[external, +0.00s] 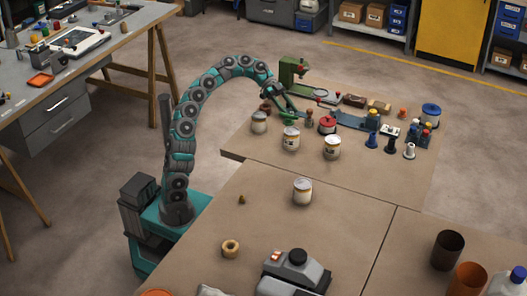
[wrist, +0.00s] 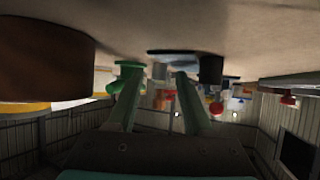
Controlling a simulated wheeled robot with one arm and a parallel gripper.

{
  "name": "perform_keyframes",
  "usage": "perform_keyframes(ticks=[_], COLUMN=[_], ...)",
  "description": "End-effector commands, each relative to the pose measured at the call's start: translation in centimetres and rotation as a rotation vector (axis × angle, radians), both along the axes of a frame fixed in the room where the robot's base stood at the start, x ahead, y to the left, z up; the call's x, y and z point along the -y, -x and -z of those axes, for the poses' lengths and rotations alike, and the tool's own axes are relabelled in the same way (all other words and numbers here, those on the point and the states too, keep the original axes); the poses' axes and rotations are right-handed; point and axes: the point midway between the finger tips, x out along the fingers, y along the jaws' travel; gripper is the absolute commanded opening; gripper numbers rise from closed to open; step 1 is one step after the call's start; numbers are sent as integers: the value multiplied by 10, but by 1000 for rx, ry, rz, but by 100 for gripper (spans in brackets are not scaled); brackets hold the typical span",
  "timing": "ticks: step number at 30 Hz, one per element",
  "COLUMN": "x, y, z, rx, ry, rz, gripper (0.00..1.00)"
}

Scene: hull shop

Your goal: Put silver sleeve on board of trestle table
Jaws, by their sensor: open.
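My gripper (external: 291,107) is low over the far brown worktop, among small parts; it is open. In the wrist view its two green fingers (wrist: 157,84) stand apart, with a small tan part (wrist: 160,73) beyond them and nothing clearly held. A green flanged part (external: 287,118) is just below the gripper in the external view. I cannot single out the silver sleeve with certainty. A grey-topped table on wooden trestle legs (external: 158,52) stands at the upper left. A pale framed board (external: 82,43) lies on it among small items.
Labelled tins (external: 291,139) stand in front of my gripper. A green machine (external: 289,73) is behind it. Open floor separates the tables.

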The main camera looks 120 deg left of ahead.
Motion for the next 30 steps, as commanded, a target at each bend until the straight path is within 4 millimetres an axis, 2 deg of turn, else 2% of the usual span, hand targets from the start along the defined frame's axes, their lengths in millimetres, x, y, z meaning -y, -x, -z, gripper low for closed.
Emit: perform_keyframes(ticks=[16, 18, 20, 30], x=[-26, -32, -35, -41], y=[59, 71, 80, 97], z=[-36, -50, -55, -59], rx=[1, 1, 0, 0], ry=[-1, 1, 2, 0], rz=[-3, -5, -5, -2], gripper=[51, 51, 51, 51])
